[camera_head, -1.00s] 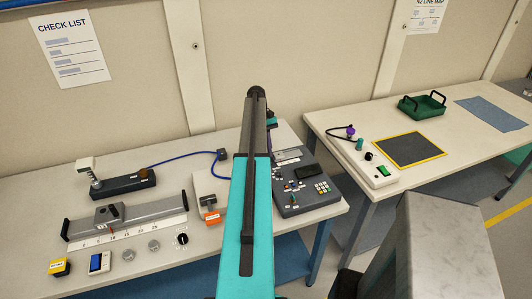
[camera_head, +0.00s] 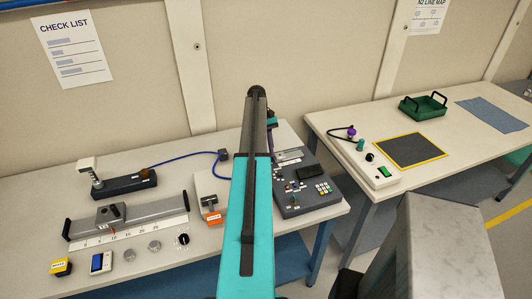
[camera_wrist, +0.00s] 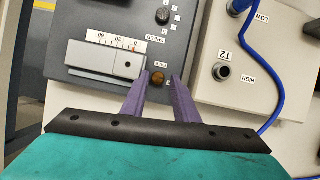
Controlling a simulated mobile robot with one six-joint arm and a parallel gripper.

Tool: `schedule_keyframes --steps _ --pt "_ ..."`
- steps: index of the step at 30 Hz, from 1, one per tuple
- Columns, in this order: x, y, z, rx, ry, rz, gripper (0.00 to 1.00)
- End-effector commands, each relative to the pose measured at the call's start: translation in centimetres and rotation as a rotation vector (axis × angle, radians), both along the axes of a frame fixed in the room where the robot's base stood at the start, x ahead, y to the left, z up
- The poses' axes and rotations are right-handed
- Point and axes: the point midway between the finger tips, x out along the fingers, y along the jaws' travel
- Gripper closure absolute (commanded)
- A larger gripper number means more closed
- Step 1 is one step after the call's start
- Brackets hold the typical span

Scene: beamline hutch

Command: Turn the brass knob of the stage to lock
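In the wrist view, a small round brass knob (camera_wrist: 158,79) sits on a dark grey panel (camera_wrist: 95,15), beside a light grey sliding stage (camera_wrist: 105,62) with a white 0–60 scale. A small label lies just above the knob, too blurred to read surely. My gripper (camera_wrist: 162,76) has two purple fingers, apart, with the knob between their tips in the picture. The knob looks nearer the left finger, with a gap to the right one. I cannot tell whether a finger touches it.
A pale box (camera_wrist: 232,75) marked T2 with a round socket stands right of the panel, with a blue cable (camera_wrist: 262,75) running past. The head view shows a grey console (camera_head: 292,207), a ruler slide (camera_head: 160,208), and a second table (camera_head: 455,141) with a green tray (camera_head: 421,113).

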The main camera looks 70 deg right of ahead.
Motion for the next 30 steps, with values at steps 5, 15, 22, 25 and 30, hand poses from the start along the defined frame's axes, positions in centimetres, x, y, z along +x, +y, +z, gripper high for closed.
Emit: schedule_keyframes --steps 5,15,22,25,30 --pt "0.0 -0.8 2.0 -0.011 0.004 0.000 0.65" --pt "1.3 -1.3 5.4 -0.005 0.001 0.010 0.65" --pt "1.9 -1.4 6.9 -0.002 0.001 0.015 0.65" --pt "2.0 -1.3 7.0 -0.002 0.000 0.017 0.65" --pt "2.1 -1.3 7.0 -0.001 0.000 0.019 0.65"
